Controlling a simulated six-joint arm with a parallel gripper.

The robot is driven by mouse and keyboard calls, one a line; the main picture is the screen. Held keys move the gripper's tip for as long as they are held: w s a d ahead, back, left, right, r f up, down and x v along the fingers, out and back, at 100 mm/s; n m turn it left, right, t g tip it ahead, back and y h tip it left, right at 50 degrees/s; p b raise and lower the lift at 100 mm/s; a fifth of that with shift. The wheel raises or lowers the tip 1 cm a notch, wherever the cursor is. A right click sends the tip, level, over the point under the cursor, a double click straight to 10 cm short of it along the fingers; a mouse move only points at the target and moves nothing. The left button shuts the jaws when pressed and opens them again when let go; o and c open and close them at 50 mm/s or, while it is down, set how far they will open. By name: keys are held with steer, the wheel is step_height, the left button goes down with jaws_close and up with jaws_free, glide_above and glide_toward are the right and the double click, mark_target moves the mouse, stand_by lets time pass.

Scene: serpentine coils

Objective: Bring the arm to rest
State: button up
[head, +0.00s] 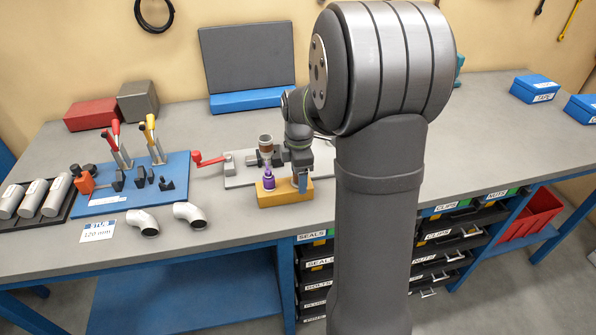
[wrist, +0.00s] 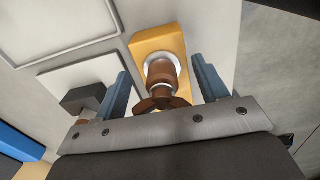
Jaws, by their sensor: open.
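My gripper (head: 301,178) is at the front of the bench, beside a yellow block (head: 290,193). In the wrist view its two blue fingers stand apart, so my gripper (wrist: 160,72) is open. A copper-brown fitting (wrist: 166,80) with a white collar shows between the fingers, above the yellow block (wrist: 146,47); I cannot tell whether either finger touches it. In the head view a purple piece (head: 268,181) sits on the block's left part, with a brown-and-pale cup-like piece (head: 265,146) just above or behind it. My arm hides the bench behind it.
Farther left are a blue board (head: 107,200) with toggle clamps, pale elbow pipes (head: 189,213) and a tray of tubes (head: 31,199). Blue boxes (head: 535,88) stand far right. The right benchtop is mostly clear.

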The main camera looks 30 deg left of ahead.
step_height(320, 180, up, 8)
steer(key=shift+w+a+r, duration=0.1)
steer(key=shift+a, duration=0.05)
stand_by(0.3)
steer(key=shift+f, duration=4.8)
steer(key=shift+d, duration=0.2)
steer(key=r, duration=1)
steer(key=shift+a, duration=0.25)
step_height(320, 180, down, 6)
steer(key=shift+d+f, duration=0.15)
steer(key=shift+f, duration=0.1)
